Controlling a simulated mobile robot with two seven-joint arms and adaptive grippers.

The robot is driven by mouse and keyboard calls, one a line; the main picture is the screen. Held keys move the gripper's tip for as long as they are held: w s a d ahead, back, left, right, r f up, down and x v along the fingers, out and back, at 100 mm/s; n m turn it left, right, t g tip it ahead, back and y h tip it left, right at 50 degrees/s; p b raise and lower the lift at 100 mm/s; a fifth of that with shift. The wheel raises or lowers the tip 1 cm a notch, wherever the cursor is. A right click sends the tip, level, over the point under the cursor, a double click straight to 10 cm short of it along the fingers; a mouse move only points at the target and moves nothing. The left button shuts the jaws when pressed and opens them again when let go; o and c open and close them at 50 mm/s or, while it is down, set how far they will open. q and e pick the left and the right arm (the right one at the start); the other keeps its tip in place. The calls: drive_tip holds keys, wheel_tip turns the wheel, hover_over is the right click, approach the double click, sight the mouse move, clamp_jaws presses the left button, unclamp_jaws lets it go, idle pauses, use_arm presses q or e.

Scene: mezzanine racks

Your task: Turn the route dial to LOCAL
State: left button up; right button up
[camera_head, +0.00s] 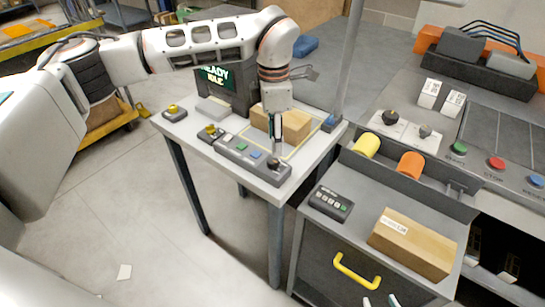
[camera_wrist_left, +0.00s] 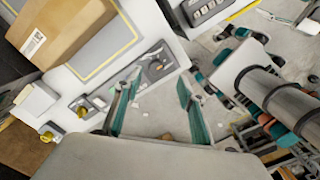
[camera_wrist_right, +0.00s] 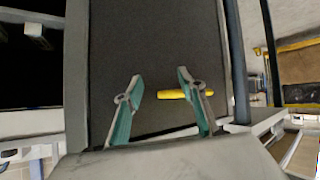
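My right gripper (camera_wrist_right: 161,77) is open and empty.
A cardboard box (camera_head: 282,124) stands on the white table behind the left gripper. A screen (camera_head: 217,78) reads "READY IDLE". A second box (camera_head: 412,243) and a keypad (camera_head: 331,203) lie on the grey cabinet, above a yellow handle (camera_head: 356,270), which the right gripper faces (camera_wrist_right: 172,94).

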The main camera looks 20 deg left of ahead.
sight(273, 160)
use_arm(q)
drive_tip(key=shift+w+a, duration=0.1)
drive_tip(key=shift+a, duration=0.35)
drive_tip(key=shift+f, duration=0.3)
drive_tip(key=shift+f+p, duration=0.4)
drive_tip(key=shift+f, duration=3.05)
drive_tip(key=c, duration=1.1)
